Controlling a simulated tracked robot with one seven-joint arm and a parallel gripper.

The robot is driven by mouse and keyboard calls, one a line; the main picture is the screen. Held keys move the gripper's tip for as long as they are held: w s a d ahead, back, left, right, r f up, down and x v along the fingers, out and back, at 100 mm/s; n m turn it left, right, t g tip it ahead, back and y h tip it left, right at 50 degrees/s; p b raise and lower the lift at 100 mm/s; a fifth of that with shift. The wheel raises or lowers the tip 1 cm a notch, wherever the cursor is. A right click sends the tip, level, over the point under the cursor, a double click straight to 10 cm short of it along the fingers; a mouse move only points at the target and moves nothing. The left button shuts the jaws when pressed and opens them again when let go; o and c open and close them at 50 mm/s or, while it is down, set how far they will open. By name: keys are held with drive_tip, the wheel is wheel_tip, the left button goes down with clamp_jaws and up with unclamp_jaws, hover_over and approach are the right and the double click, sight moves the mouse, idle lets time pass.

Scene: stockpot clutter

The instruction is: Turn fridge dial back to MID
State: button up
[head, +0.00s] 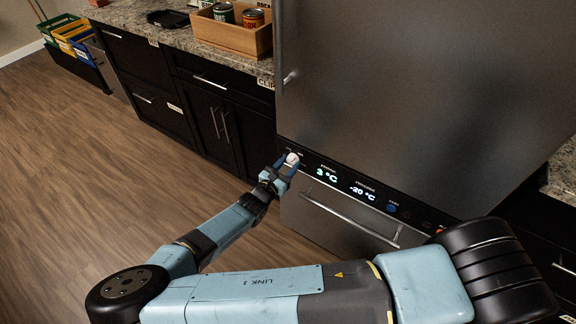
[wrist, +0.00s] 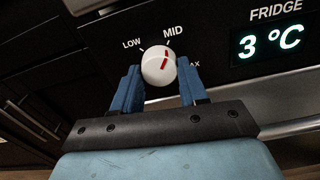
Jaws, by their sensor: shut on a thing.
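The fridge dial (wrist: 158,65) is a round white knob with a red line on its face, on the dark panel. In the wrist view its red line points up, close to the MID mark (wrist: 173,30). LOW (wrist: 131,43) is at its left; the MAX label (wrist: 195,65) at its right is partly hidden by a finger. My gripper (wrist: 159,80) has its blue fingers on either side of the knob, shut on it. In the head view my gripper (head: 284,167) reaches the white dial (head: 292,158) at the left end of the panel.
The fridge display (head: 326,174) reads 3 °C and the freezer display (head: 362,193) -20 °C. A drawer handle (head: 350,220) runs below the panel. The steel fridge door (head: 420,90) rises above. Dark cabinets (head: 215,110) stand at left, with open wooden floor before them.

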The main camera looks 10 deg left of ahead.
idle(0.3)
drive_tip(key=o, duration=1.1)
drive_tip(key=shift+c, duration=0.2)
drive_tip(key=shift+s, duration=0.1)
drive_tip(key=v, duration=1.3)
drive_tip(key=shift+s, duration=0.3)
drive_tip(key=shift+a, duration=0.1)
